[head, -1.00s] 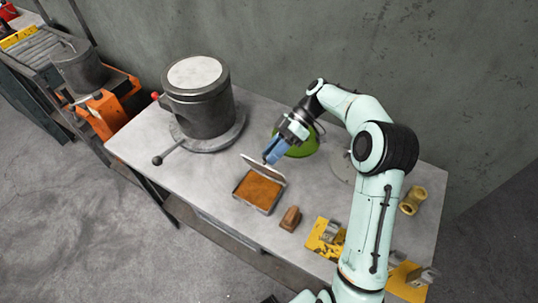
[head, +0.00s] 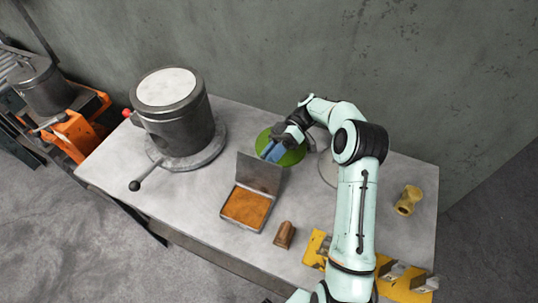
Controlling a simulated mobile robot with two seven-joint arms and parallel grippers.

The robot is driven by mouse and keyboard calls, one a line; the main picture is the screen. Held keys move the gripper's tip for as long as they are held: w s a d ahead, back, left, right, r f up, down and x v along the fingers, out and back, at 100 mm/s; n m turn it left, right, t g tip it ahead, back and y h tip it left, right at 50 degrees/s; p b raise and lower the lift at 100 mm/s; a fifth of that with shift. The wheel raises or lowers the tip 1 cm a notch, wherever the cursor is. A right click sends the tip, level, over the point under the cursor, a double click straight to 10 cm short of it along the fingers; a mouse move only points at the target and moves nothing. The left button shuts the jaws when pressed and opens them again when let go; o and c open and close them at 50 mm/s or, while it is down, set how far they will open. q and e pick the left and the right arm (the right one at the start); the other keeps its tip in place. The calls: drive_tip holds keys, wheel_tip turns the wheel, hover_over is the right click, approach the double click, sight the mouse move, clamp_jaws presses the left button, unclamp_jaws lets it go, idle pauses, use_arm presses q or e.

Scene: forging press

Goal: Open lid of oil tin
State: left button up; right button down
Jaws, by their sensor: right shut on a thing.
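The oil tin (head: 228,218) is a flat rectangular metal box with an orange-brown filling, near the table's front edge. Its grey lid (head: 256,173) stands raised, about upright, along the tin's back edge. My right gripper (head: 267,156) has blue fingers and is shut on the lid's top edge; its fingertips are partly hidden there. My left gripper is not in view.
A dark cylindrical pot (head: 180,125) with a lever stands at the left. A green disc (head: 291,157) lies behind the lid. A brown block (head: 284,235) sits right of the tin, with yellow fixtures (head: 316,247) and a brass fitting (head: 408,200) farther right.

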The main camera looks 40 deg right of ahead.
drive_tip(key=shift+a+f, duration=0.1)
drive_tip(key=shift+f, duration=0.55)
drive_tip(key=c, duration=1.1)
unclamp_jaws()
drive_tip(key=shift+w, duration=0.1)
drive_tip(key=shift+o, duration=1)
drive_tip(key=shift+w, duration=0.15)
drive_tip(key=shift+w+a, duration=0.1)
drive_tip(key=shift+r, duration=0.15)
drive_tip(key=shift+r, duration=0.1)
drive_tip(key=shift+r, duration=0.1)
